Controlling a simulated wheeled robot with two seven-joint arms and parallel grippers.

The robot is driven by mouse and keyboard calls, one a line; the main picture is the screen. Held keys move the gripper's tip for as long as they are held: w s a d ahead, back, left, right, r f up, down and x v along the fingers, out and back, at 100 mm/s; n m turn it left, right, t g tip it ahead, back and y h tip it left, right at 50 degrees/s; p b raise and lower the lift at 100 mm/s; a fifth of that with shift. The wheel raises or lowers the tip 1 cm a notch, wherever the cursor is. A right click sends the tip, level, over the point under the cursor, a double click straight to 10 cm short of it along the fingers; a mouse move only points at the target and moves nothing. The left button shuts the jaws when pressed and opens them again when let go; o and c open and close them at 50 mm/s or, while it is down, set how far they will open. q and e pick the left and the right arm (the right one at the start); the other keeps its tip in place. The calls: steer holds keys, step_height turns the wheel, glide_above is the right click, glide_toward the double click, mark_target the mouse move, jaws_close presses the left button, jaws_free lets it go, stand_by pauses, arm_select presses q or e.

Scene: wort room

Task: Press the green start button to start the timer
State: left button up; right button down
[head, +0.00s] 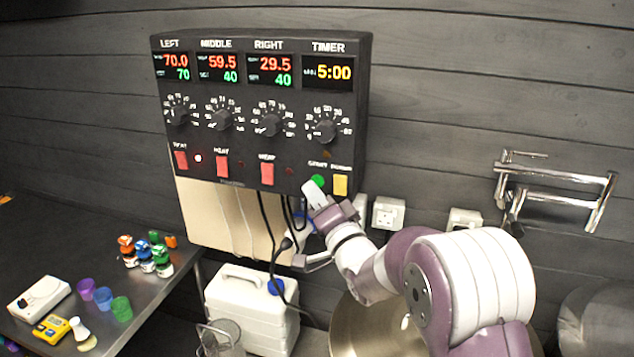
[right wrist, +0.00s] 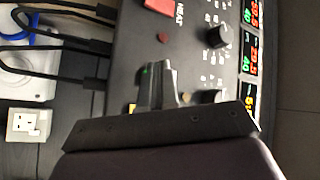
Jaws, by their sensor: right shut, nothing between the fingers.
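The black control panel (head: 262,110) hangs on the wall. Its green start button (head: 318,181) sits at the lower right, left of a yellow button (head: 340,185). The timer display (head: 328,72) reads 5:00 in yellow. My right gripper (head: 312,190) is shut and empty, its tip just below the green button in the head view; I cannot tell if it touches. In the right wrist view the shut fingers (right wrist: 158,80) point at the panel and cover most of the green button, with only a small green bit (right wrist: 147,71) showing. My left gripper is out of view.
Black cables hang below the panel, and wall sockets (head: 388,213) sit to its lower right. A white canister (head: 250,305) stands below. A steel table (head: 150,290) at left holds cups and small bottles. A metal rail (head: 560,198) is on the right wall.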

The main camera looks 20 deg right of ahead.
steer(key=shift+w+d, duration=0.2)
steer(key=shift+w, duration=0.05)
steer(key=shift+w+d, duration=0.2)
steer(key=shift+w, duration=0.1)
stand_by(0.9)
steer(key=shift+s+a+b, duration=0.1)
steer(key=shift+b, duration=0.25)
steer(key=shift+s+a, duration=0.35)
steer(key=shift+s, duration=0.25)
steer(key=shift+b, duration=0.3)
steer(key=s+a, duration=0.1)
steer(key=s, duration=0.1)
steer(key=s+a+b, duration=0.1)
steer(key=s, duration=0.1)
steer(key=shift+a, duration=0.4)
